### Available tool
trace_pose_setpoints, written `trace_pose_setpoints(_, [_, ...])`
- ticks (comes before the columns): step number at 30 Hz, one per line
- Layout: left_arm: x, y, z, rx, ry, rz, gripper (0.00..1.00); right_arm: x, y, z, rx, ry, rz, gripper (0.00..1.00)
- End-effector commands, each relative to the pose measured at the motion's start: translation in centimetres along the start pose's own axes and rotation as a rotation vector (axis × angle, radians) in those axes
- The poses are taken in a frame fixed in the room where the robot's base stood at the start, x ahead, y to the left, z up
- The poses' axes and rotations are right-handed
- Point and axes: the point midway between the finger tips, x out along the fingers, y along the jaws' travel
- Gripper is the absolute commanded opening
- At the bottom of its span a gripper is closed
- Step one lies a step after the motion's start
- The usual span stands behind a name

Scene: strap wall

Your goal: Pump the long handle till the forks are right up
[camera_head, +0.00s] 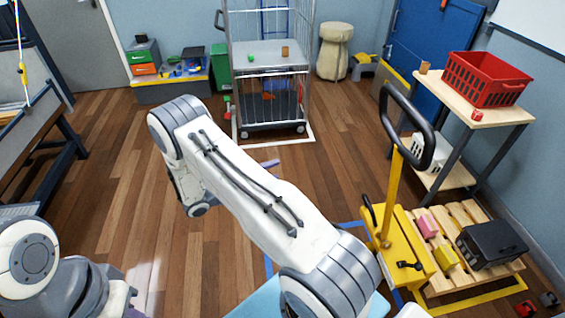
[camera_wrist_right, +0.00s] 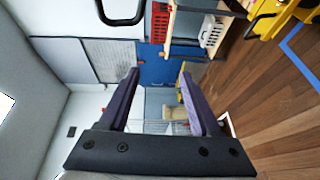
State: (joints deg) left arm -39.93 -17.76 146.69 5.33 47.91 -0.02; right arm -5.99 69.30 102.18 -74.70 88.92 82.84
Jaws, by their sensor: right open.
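The yellow pallet truck (camera_head: 401,250) stands at the right inside a floor marking. Its long handle (camera_head: 393,185) rises nearly upright to a black loop grip (camera_head: 431,130). The loop (camera_wrist_right: 90,22) also shows at the top of the right wrist view, with part of the yellow truck (camera_wrist_right: 287,14). The forks are hidden under the wooden pallet (camera_head: 485,213), so their height cannot be told. My right gripper (camera_wrist_right: 158,75) is open and empty, with purple fingers apart, and away from the handle. In the head view my right arm largely hides it. My left gripper is out of view.
The pallet carries a black case (camera_head: 492,244), a pink block (camera_head: 427,227) and a yellow block (camera_head: 446,258). A wooden shelf table (camera_head: 462,103) with a red crate (camera_head: 486,80) stands behind the handle. A wire cage trolley (camera_head: 269,97) stands at the back. Floor left of the truck is clear.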

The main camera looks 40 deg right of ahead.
Motion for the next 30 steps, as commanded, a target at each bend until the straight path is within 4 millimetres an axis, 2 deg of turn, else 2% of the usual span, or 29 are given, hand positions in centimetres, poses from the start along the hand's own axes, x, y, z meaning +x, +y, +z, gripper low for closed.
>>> trace_pose_setpoints(3, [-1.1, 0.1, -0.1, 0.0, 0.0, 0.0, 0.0, 2.2, 0.2, 0.1, -0.003, -0.004, -0.001, 0.64])
trace_pose_setpoints(7, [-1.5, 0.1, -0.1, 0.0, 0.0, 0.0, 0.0, 3.7, 0.1, 0.0, -0.001, -0.002, -0.001, 0.64])
trace_pose_setpoints(12, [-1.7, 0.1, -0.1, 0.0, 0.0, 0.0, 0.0, 4.5, 0.0, 0.0, -0.001, 0.0, -0.002, 0.64])
trace_pose_setpoints(19, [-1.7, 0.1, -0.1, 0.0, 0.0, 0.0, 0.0, 4.5, -0.1, 0.0, 0.0, 0.001, -0.002, 0.64])
trace_pose_setpoints(20, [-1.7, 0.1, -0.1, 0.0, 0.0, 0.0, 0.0, 4.5, 0.0, 0.0, 0.0, 0.0, -0.002, 0.57])
trace_pose_setpoints(24, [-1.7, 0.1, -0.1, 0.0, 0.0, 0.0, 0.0, 4.5, 0.0, 0.0, 0.0, 0.0, -0.002, 0.03])
trace_pose_setpoints(25, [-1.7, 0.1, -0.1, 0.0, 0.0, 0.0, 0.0, 4.5, 0.0, 0.0, -0.001, 0.0, -0.002, 0.0])
trace_pose_setpoints(30, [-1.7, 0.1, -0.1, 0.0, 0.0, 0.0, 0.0, 4.5, 0.0, 0.0, -0.001, 0.0, -0.002, 0.0])
